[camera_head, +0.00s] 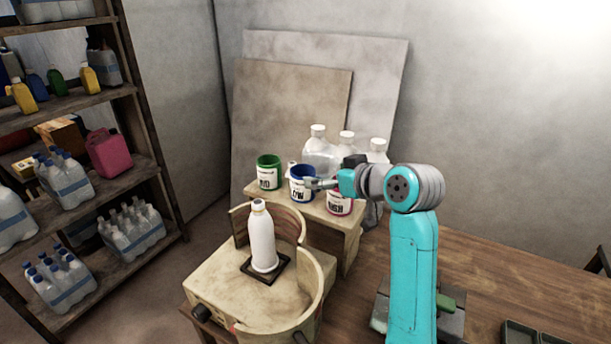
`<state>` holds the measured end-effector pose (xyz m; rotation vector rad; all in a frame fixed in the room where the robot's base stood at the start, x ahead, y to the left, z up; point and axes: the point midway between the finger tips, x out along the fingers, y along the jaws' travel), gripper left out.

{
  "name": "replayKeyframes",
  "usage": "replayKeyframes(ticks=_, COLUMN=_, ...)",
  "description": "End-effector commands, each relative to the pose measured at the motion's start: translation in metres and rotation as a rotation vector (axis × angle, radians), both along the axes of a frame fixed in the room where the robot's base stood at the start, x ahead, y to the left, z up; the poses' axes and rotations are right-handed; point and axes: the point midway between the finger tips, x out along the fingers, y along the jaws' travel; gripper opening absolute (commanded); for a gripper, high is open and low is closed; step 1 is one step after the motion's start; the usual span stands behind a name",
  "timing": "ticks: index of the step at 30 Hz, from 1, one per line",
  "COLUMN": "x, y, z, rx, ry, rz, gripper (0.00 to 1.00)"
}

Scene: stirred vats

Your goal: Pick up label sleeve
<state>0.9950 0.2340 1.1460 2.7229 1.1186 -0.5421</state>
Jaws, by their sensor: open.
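My gripper (314,184) is at the end of my teal arm, level with the blue-rimmed white pot (300,190) and overlapping its right edge in the picture. I cannot tell whether they touch. The gripper is small here, and no held object shows. I cannot single out a label sleeve. The pots carry dark printed lettering: a green-rimmed pot (268,178) stands left of the blue one, and a pink-marked pot (339,204) stands right, partly behind my arm. A white bottle (262,240) stands upright on a dark square plate in front.
The pots stand on a pale wooden bench (318,212), with several large clear bottles (319,150) behind. Curved walls (311,280) partly surround the white bottle. A shelf (100,172) of bottles and jugs is at left. The wooden table (500,275) has bare room at right; dark trays (533,335) lie at its front.

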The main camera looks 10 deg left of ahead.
Motion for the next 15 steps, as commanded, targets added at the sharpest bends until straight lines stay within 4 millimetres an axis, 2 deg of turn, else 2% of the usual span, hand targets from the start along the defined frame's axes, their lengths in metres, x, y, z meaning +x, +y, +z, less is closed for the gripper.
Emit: replayKeyframes(ticks=15, x=0.035, y=0.035, z=-0.021, rx=0.000, ry=0.001, rz=0.000, gripper=0.96)
